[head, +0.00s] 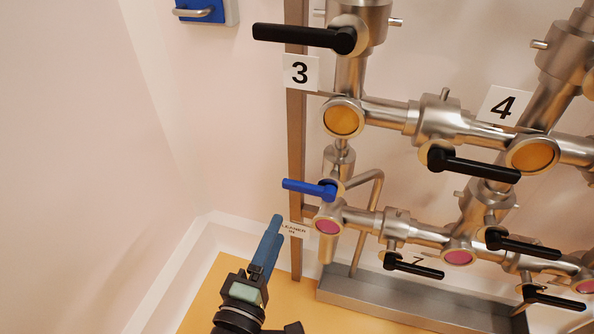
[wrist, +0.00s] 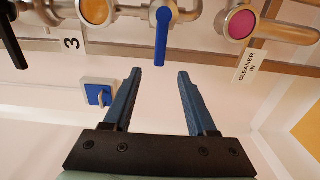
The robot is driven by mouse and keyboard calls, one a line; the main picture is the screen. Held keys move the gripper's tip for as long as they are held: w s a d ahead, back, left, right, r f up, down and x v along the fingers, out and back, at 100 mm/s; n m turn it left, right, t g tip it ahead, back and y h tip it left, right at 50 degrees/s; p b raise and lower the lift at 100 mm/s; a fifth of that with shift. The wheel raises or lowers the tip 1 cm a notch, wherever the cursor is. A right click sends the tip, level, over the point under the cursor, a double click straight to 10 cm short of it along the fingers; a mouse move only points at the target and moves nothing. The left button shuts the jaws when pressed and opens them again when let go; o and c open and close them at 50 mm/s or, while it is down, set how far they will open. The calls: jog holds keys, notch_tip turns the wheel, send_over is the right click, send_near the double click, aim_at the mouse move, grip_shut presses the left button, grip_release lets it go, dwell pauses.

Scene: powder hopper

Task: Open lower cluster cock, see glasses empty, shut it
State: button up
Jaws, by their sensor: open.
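The lower pipe run carries round sight glasses filled with pink, the left one (head: 327,226), the middle one (head: 459,257) and the right one (head: 585,286). Black cock levers sit along this run, one (head: 413,266) between the left and middle glasses. A blue cock lever (head: 310,188) sits just above the left glass and points left; in the wrist view the blue lever (wrist: 162,36) is ahead of the fingertips, between them. My gripper (head: 276,218) is open and empty, below and left of that lever, apart from it. The wrist view shows my gripper's fingers (wrist: 158,73) spread.
Upper glasses, one (head: 344,118) and another (head: 532,155), show orange. Upper black levers, one (head: 303,36) and another (head: 473,165), stick out. A "CLEANER IN" label (head: 295,229) hangs near the left pipe. A metal trough (head: 400,303) lies below.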

aim_at(295, 190)
jog(key=x, duration=1.3)
jog(key=shift+s, duration=0.1)
grip_shut()
dwell(1.0)
